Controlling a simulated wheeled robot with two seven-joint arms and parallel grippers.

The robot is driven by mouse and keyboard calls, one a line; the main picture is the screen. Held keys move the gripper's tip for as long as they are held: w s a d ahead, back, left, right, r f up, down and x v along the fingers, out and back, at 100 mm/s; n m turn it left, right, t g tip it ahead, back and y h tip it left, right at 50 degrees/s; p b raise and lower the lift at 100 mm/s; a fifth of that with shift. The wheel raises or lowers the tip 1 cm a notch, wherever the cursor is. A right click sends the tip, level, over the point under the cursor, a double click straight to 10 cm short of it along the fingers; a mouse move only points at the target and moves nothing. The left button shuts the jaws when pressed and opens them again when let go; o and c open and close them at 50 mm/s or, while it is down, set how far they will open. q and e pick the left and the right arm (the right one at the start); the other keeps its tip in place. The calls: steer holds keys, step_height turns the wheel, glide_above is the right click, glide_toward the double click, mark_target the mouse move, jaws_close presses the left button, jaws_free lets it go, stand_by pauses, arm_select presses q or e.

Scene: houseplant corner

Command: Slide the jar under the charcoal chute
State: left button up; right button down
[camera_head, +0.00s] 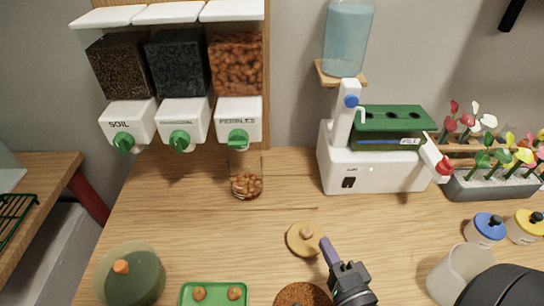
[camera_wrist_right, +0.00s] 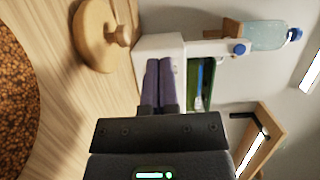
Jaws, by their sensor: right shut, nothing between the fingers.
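The glass jar (camera_head: 246,184), with brown pebbles in its bottom, stands on the table below the pebbles chute (camera_head: 238,138). The charcoal chute (camera_head: 181,140) is the middle one, under the black-filled bin (camera_head: 178,64); the spot below it is bare. My right gripper (camera_head: 325,243) is shut and empty, to the right of and nearer than the jar, beside a round wooden lid (camera_head: 303,239). In the wrist view its purple fingers (camera_wrist_right: 159,65) lie together, with the lid (camera_wrist_right: 97,38) to their left. The jar does not show there. My left gripper is not in view.
The soil chute (camera_head: 124,142) is left of the charcoal one. A white machine (camera_head: 372,178) stands at back right. A green tray (camera_head: 188,299), a green domed thing (camera_head: 130,280) and a brown-filled round container (camera_head: 302,295) are at the front. The table between jar and lid is clear.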

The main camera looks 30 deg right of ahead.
mark_target(246, 174)
steer(key=shift+w+d+r, duration=0.1)
steer(key=shift+w+d, duration=0.1)
steer(key=shift+w, duration=0.15)
steer(key=shift+w+d+r, duration=0.1)
steer(key=shift+w, duration=0.2)
steer(key=w+d, duration=0.1)
steer(key=w, duration=0.5)
steer(key=w+d+b, duration=0.1)
steer(key=w, duration=1.2)
steer(key=shift+d+b, duration=0.4)
steer(key=a, duration=0.2)
steer(key=shift+w+a, duration=0.35)
steer(key=shift+w, duration=0.05)
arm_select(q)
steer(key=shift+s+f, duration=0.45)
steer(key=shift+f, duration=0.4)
arm_select(e)
steer(key=shift+w+a, duration=0.2)
steer(key=shift+a, duration=0.35)
